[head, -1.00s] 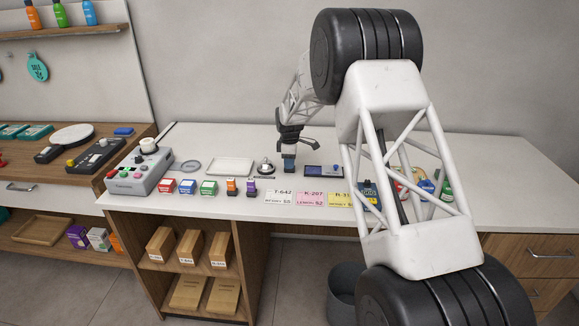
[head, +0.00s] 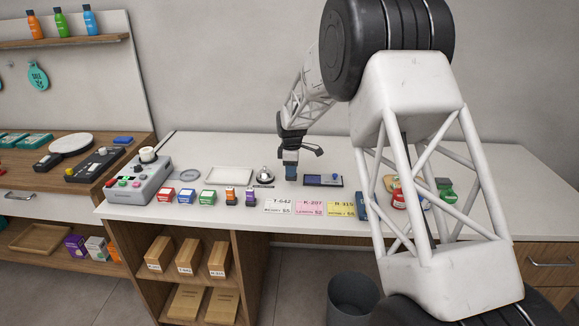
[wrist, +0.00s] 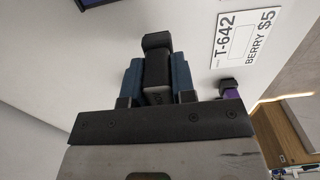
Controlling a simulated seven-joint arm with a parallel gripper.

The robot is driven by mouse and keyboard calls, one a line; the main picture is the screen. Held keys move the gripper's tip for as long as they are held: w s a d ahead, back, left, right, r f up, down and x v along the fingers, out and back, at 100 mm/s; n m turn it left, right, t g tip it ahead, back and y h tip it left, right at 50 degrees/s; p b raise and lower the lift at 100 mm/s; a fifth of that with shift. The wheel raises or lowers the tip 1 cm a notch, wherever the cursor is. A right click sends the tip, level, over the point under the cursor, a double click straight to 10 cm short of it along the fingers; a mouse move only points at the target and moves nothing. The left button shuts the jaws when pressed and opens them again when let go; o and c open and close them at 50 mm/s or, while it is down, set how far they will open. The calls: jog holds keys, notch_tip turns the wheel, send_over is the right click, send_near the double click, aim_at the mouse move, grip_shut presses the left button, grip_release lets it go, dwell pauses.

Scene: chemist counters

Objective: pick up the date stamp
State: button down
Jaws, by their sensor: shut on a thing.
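My gripper (head: 291,171) points down over the white counter, between the service bell and the blue ink pad. In the wrist view its two blue fingers (wrist: 132,80) are closed on the sides of a dark block with a black end, which I take to be the date stamp (wrist: 156,68). In the head view the fingers mostly hide the stamp. I cannot tell for sure whether its bottom touches the counter.
A bell (head: 264,176) stands left of the gripper and a blue pad (head: 323,180) lies to its right. Price cards (head: 279,206), small colored boxes (head: 186,197), an orange stamp (head: 231,196) and a purple one (head: 250,197) line the front. A white tray (head: 229,175) lies further left.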

jog(key=s+d, duration=0.1)
jog(key=s, duration=0.2)
jog(key=s+d, duration=0.1)
jog(key=s, duration=0.3)
jog(key=s+d+r, duration=0.1)
jog(key=s, duration=0.2)
jog(key=shift+s, duration=0.25)
dwell(0.3)
jog(key=c, duration=1.5)
grip_release()
jog(key=shift+c, duration=1.1)
jog(key=w+d+r, duration=0.1)
jog(key=w+d, duration=0.1)
jog(key=w, duration=0.5)
jog(key=w+d+r, duration=0.2)
jog(key=w+d, duration=0.1)
jog(key=w, duration=0.5)
jog(key=shift+w+d, duration=0.2)
jog(key=shift+w, duration=0.05)
